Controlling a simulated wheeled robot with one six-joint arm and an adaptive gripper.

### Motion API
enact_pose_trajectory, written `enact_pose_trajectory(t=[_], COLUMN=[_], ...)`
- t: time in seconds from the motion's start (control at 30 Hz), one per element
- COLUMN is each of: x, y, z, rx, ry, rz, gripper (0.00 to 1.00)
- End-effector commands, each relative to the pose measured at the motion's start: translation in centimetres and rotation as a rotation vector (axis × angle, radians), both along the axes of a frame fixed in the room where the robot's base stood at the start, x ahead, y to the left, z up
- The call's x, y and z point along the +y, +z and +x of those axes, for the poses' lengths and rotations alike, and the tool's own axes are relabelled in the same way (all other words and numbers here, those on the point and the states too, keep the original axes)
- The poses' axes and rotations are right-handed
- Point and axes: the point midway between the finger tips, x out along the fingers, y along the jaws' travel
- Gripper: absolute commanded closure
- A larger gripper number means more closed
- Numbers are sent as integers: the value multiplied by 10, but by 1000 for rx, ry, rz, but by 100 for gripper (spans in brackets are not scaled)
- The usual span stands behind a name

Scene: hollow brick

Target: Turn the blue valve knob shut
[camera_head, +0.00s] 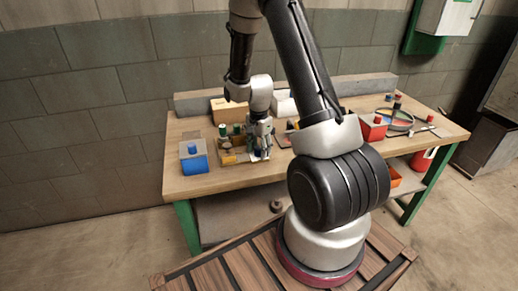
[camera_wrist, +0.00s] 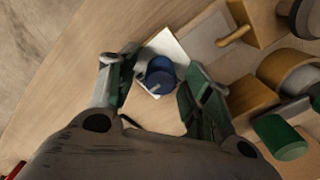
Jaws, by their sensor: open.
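The blue valve knob (camera_wrist: 160,72) is a round cap with a small pale pointer, set on a white base plate (camera_wrist: 168,44). In the wrist view it lies between the two fingers of my gripper (camera_wrist: 153,82), with a gap on each side, nearer the right finger. My gripper is open, with nothing held. I cannot tell whether its tips are level with the knob or above it. In the head view my gripper (camera_head: 261,142) points down over the right part of a wooden fixture board (camera_head: 232,168), and hides the knob there.
Brass fittings (camera_wrist: 258,20) and a green handle (camera_wrist: 280,137) stand right of the knob in the wrist view. A red box (camera_head: 372,129) stands right of my arm.

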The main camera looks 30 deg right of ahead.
Motion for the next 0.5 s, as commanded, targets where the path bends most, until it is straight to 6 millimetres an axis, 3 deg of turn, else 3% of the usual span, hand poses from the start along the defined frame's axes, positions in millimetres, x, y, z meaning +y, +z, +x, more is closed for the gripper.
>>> enact_pose_trajectory(t=[0.1,0.33,0.5], x=[0,0,0], y=[0,0,1], z=[0,0,0], rx=[0,0,0], ry=[0,0,3], rz=[0,0,0], gripper=[52,94,96])
